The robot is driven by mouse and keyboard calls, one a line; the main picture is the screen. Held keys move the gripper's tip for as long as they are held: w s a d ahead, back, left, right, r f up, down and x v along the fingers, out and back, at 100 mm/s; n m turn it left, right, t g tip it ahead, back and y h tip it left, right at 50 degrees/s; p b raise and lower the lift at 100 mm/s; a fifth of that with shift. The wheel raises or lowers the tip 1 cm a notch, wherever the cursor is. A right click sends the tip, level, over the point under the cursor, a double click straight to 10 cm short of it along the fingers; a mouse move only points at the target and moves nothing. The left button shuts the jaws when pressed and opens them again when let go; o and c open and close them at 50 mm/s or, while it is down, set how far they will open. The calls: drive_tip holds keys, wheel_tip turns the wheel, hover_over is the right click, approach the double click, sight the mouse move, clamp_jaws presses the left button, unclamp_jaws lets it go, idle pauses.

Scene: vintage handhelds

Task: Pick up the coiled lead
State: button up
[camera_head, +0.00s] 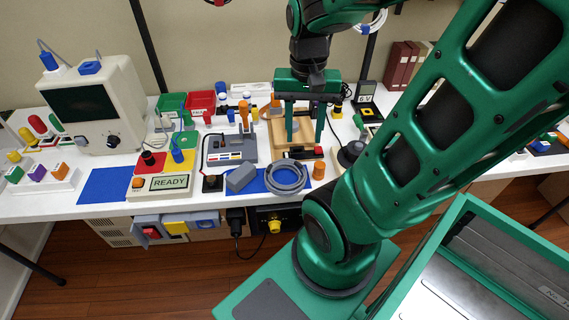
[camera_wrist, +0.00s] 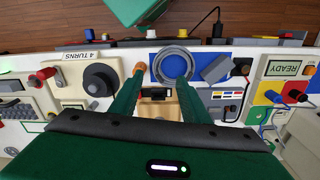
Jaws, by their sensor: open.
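The coiled lead (camera_head: 286,177) is a grey ring-shaped coil. It lies on a blue mat (camera_head: 253,186) near the front edge of the white bench. In the wrist view the coiled lead (camera_wrist: 173,65) shows just beyond the fingertips, at the upper middle. My gripper (camera_head: 304,143) is green, points down and is open and empty. It is above and behind the coil in the head view, over a wooden stand. In the wrist view my gripper (camera_wrist: 160,78) has its two fingers spread, and the coil appears between and beyond them.
A grey block (camera_head: 240,177) sits just left of the coil, and an orange cylinder (camera_head: 318,170) just right of it. The wooden stand (camera_head: 292,150) is behind. A READY box (camera_head: 168,184) stands further left. The bench's front edge is close to the coil.

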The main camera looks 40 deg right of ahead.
drive_tip(key=w+a+f+m, duration=0.2)
drive_tip(key=w+f+m, duration=0.45)
drive_tip(key=w, duration=0.35)
hover_over(271, 165)
drive_tip(key=shift+m, duration=0.25)
wheel_tip(271, 165, down, 6)
drive_tip(key=shift+d+r, duration=0.1)
drive_tip(key=shift+r, duration=0.1)
drive_tip(key=shift+s+f, duration=0.1)
drive_tip(key=shift+f, duration=2.5)
drive_tip(key=shift+c, duration=0.7)
clamp_jaws()
